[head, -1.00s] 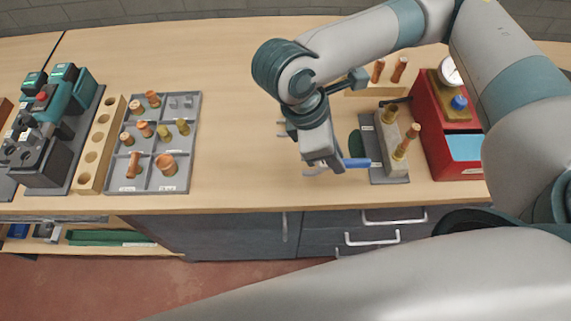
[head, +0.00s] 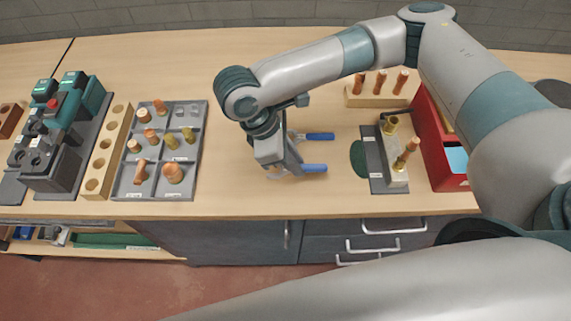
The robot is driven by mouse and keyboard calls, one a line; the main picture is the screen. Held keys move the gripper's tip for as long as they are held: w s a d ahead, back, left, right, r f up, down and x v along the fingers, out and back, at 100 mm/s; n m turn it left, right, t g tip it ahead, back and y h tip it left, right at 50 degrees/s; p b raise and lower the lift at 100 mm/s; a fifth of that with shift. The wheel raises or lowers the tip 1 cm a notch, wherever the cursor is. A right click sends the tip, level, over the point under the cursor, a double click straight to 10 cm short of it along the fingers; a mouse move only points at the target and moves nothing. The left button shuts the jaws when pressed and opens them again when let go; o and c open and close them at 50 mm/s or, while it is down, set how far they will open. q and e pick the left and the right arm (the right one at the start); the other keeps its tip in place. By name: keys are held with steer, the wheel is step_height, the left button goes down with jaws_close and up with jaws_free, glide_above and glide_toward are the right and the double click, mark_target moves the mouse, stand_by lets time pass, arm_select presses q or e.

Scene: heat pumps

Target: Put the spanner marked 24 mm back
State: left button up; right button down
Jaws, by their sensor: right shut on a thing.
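A spanner with a blue handle (head: 314,168) is in my right gripper (head: 282,172), which is shut on it low over the bench, or at its surface; I cannot tell which. Its handle points right, and its grey head is largely hidden by the gripper. A second blue-handled spanner (head: 321,136) lies just behind, partly hidden by my right wrist. I cannot read a size mark on either. My left gripper is not in view.
To the left stands a grey compartment tray (head: 155,187) with copper and brass fittings. To the right are a grey plate (head: 377,184) with a block and fittings, a dark green oval (head: 358,158) and a red case (head: 433,150). Bench between tray and gripper is clear.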

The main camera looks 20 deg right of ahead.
mark_target(285, 170)
steer(key=shift+w+a+f, duration=0.75)
steer(key=shift+w+a, duration=0.05)
steer(key=shift+w, duration=0.15)
steer(key=shift+s+f+p, duration=0.1)
steer(key=shift+f+p, duration=0.8)
steer(key=shift+f, duration=1.1)
steer(key=shift+f, duration=0.15)
steer(key=c, duration=1.7)
jaws_free()
